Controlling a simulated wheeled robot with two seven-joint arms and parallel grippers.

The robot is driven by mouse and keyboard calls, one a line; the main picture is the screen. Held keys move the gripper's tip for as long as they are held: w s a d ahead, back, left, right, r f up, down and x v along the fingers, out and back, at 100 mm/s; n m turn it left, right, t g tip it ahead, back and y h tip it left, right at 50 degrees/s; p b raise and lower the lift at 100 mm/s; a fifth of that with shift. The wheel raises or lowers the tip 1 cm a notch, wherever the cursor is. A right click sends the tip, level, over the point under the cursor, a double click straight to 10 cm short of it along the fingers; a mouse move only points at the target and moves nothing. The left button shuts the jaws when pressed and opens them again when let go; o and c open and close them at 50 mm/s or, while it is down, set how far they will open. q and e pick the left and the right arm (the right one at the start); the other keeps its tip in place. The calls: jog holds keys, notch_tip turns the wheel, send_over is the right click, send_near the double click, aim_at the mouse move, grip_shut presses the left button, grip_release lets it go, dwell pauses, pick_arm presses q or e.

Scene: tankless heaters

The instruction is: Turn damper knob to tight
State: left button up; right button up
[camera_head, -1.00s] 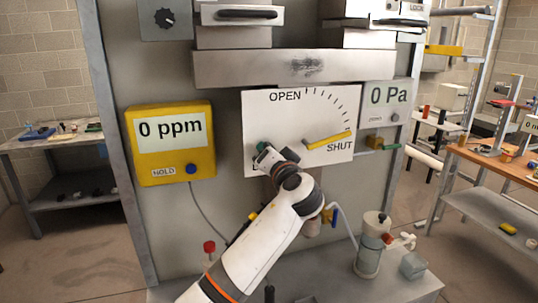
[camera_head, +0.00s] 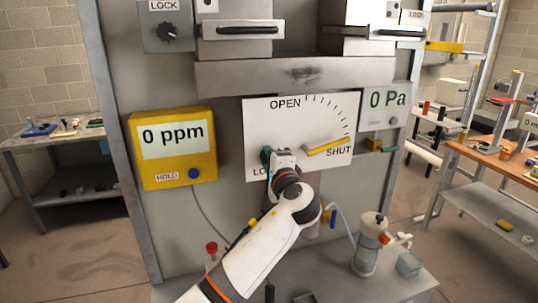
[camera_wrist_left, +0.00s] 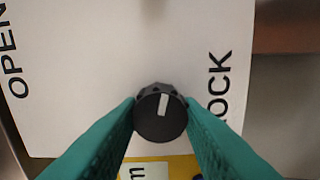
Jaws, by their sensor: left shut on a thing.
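A white damper panel (camera_head: 298,112) carries the words OPEN and SHUT, an arc of tick marks and a yellow pointer (camera_head: 328,147) lying toward SHUT. My left gripper (camera_head: 274,153) is at the panel's lower left, partly covering a label there. In the left wrist view, its green fingers (camera_wrist_left: 160,118) are shut on a black round knob (camera_wrist_left: 160,118) with a white mark, which points up in that view, between the words OPEN and LOCK. In the head view the knob is hidden behind the gripper. My right gripper is not in view.
A yellow meter (camera_head: 172,148) reading 0 ppm hangs left of the panel. A grey display (camera_head: 387,108) reading 0 Pa is on its right. A metal hood (camera_head: 300,74) juts out above. A glass jar (camera_head: 367,254) stands on the bench below.

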pick_arm(q)
jog(key=shift+f+m+p, duration=0.1)
jog(key=shift+m+p, duration=0.35)
jog(key=shift+m, duration=0.35)
jog(key=o, duration=1)
jog(key=shift+c, duration=0.2)
jog(key=shift+s, duration=0.1)
jog(key=b+v, duration=0.5)
jog(key=v, duration=0.7)
